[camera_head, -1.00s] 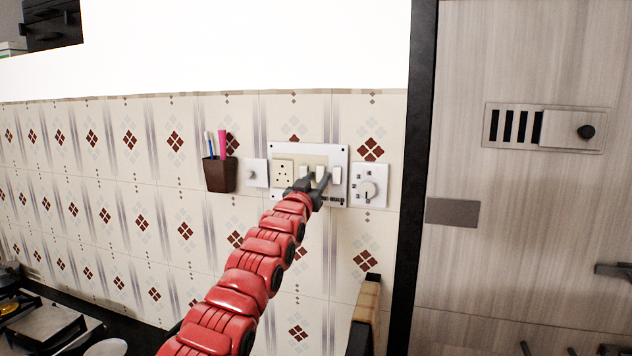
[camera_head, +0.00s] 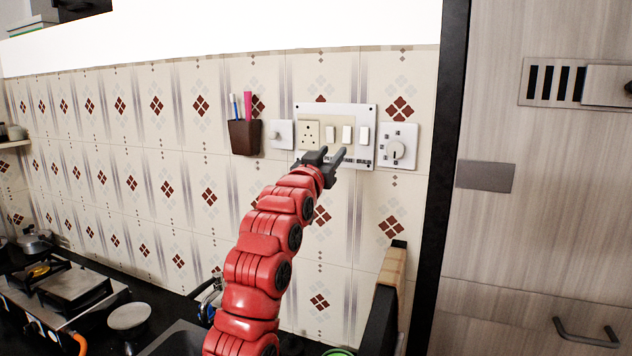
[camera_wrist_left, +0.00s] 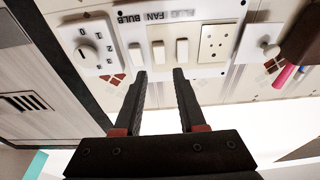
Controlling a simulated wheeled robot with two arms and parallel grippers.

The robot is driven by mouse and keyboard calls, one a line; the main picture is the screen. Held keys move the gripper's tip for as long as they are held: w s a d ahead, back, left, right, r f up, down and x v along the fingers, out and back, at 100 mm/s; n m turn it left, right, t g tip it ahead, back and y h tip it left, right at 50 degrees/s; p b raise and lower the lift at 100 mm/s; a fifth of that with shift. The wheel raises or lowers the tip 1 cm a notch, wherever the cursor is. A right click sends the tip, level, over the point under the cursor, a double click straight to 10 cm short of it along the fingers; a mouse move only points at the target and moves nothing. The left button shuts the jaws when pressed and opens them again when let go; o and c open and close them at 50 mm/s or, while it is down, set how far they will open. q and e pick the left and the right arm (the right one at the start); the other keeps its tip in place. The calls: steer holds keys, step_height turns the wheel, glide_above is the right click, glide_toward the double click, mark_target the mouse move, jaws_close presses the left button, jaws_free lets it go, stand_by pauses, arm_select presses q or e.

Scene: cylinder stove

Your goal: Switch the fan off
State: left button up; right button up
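A white switch panel (camera_head: 335,110) is on the tiled wall, with three white rocker switches beside a socket. The middle rocker (camera_head: 347,134) lines up with the FAN label in the left wrist view, where it also shows (camera_wrist_left: 158,52). That view is upside down, and BULB and a partly readable label flank FAN. My left gripper (camera_head: 331,154) is open and empty, just in front of the panel's lower edge. In the wrist view its fingertips (camera_wrist_left: 160,73) are apart, either side of the middle rocker's line, with no clear contact. My right gripper is not in view.
A numbered dial (camera_head: 397,149) is right of the panel. A stove (camera_head: 65,290) stands at lower left. A dark post borders the wooden cabinet (camera_head: 550,220).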

arm_select(q)
steer(key=b+v, duration=0.3)
steer(key=v, duration=0.5)
steer(key=shift+s, duration=0.4)
